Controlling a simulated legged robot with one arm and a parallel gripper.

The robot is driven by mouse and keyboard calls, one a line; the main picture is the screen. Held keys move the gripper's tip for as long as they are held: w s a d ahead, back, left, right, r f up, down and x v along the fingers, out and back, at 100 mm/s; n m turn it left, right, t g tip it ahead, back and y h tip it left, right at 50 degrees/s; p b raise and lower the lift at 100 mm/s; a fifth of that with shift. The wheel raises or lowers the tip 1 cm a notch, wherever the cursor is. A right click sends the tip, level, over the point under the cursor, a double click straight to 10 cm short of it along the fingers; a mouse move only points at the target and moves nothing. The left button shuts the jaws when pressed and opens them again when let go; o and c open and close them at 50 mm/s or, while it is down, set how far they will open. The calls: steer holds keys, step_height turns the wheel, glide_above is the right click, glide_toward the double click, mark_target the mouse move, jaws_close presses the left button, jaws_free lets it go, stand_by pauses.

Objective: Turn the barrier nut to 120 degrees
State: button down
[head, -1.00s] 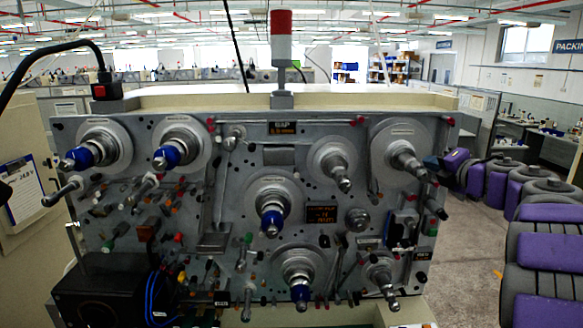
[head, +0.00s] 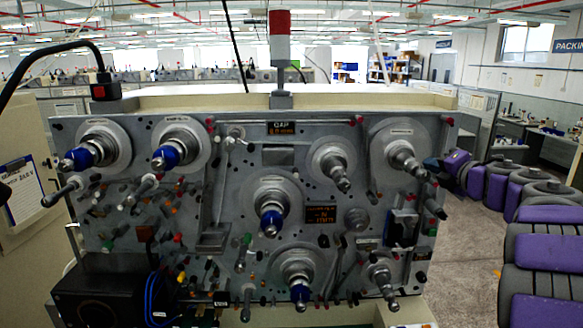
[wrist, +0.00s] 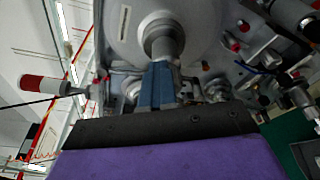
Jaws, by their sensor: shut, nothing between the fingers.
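The upper right spindle (head: 405,160) on the machine's panel is grey, with a broad disc and a stepped shaft standing out towards me. It also shows in the wrist view (wrist: 162,42), with its disc filling the top. I cannot read which part is labelled the barrier nut. My gripper (head: 432,165) is just right of this spindle, seen small in the head view. In the wrist view my gripper's blue fingers (wrist: 158,85) are together and empty, in line with the shaft's outer end and partly hiding it. Contact cannot be told.
Several other spindles, some blue-tipped such as the centre one (head: 270,222), and many small pegs stand out from the panel. A red and white beacon (head: 281,40) rises above the machine and shows in the wrist view (wrist: 45,85). Open floor (head: 470,270) lies to the right.

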steer(key=shift+d+f, duration=0.15)
steer(key=shift+f, duration=0.3)
steer(key=shift+d+f, duration=0.25)
steer(key=shift+f, duration=0.35)
steer(key=shift+w+d, duration=0.1)
steer(key=shift+d, duration=0.15)
steer(key=s+b, duration=0.2)
steer(key=s, duration=0.4)
steer(key=shift+d, duration=0.2)
stand_by(0.4)
steer(key=shift+r, duration=0.1)
